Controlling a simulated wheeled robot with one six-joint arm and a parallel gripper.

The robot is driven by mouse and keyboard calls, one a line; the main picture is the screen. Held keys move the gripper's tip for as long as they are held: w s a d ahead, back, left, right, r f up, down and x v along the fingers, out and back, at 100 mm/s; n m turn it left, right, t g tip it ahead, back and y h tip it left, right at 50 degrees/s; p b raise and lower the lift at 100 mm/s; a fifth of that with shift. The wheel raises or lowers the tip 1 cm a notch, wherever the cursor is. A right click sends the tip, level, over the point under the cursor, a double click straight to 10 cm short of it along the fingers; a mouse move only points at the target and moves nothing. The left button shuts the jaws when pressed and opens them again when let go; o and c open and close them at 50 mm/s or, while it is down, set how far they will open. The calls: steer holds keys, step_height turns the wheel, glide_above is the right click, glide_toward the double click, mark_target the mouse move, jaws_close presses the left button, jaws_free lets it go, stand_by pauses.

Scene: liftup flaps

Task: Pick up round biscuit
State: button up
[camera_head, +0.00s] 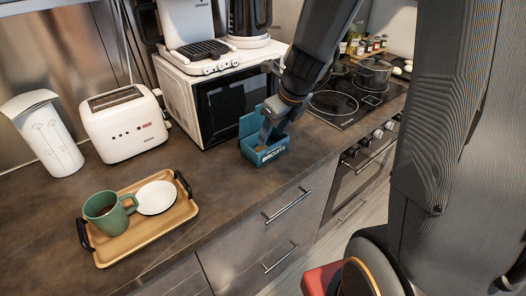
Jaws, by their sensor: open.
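A teal box marked as biscuits (262,153) stands on the dark counter in front of the microwave, with its lid up at the back. My gripper (264,141) reaches down into the box from above, and its fingertips are at or inside the opening. It is open. The round biscuit itself cannot be made out; the box walls and my gripper hide the inside.
A wooden tray (184,213) with a green mug (106,212) and a white saucer (156,197) sits at the left front. A toaster (126,124), a microwave (185,98) and a stove (345,100) line the counter. Counter between tray and box is clear.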

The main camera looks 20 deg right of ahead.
steer(key=shift+w+f+m, duration=0.15)
steer(key=shift+f+m, duration=0.1)
steer(key=shift+m, duration=0.05)
steer(key=b+x, duration=0.1)
steer(key=x, duration=0.2)
steer(key=b+x, duration=0.1)
steer(key=x, duration=0.3)
steer(key=shift+w+a+b, duration=0.2)
steer(key=shift+w+b, duration=0.1)
steer(key=shift+c, duration=0.2)
steer(key=c, duration=0.7)
